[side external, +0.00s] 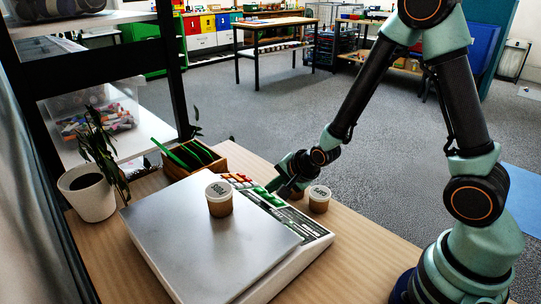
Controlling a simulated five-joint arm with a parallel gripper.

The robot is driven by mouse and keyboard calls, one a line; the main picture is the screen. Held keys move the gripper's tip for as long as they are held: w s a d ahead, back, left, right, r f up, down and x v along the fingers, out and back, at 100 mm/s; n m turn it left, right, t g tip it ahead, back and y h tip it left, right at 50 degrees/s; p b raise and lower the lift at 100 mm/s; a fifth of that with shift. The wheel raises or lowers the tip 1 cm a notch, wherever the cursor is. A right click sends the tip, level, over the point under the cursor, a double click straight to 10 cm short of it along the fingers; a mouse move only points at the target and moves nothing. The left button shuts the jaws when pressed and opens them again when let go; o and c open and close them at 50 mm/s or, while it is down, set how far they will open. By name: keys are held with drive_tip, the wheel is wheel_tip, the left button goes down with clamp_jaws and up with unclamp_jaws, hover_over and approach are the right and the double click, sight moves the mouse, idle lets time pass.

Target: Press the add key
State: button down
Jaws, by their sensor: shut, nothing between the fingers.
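A scale with a bare metal platform (165,235) stands on the wooden table. The add key cannot be picked out, as labels are too small to read. My gripper (272,187) is shut and empty, pointing down at the panel's far part, close to the keys and displays. Whether its tip touches the panel cannot be told. A lidded jar marked SODA (219,200) stands upright on the platform.
A second lidded jar (319,200) stands right of the panel, with another (297,193) partly hidden behind my gripper. A potted plant (90,192) stands at the left. The near right table is clear.

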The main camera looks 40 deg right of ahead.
drive_tip(key=shift+a+f, duration=0.15)
drive_tip(key=shift+f, duration=0.1)
drive_tip(key=shift+r, duration=0.15)
idle(0.5)
drive_tip(key=shift+d+r, duration=0.35)
drive_tip(key=shift+r, duration=0.2)
drive_tip(key=shift+h, duration=0.3)
drive_tip(key=shift+d+r, duration=0.35)
drive_tip(key=shift+r, duration=0.4)
drive_tip(key=shift+d+r, duration=0.3)
drive_tip(key=shift+r, duration=0.5)
drive_tip(key=shift+d+r, duration=0.35)
drive_tip(key=shift+r, duration=0.4)
drive_tip(key=shift+r, duration=0.1)
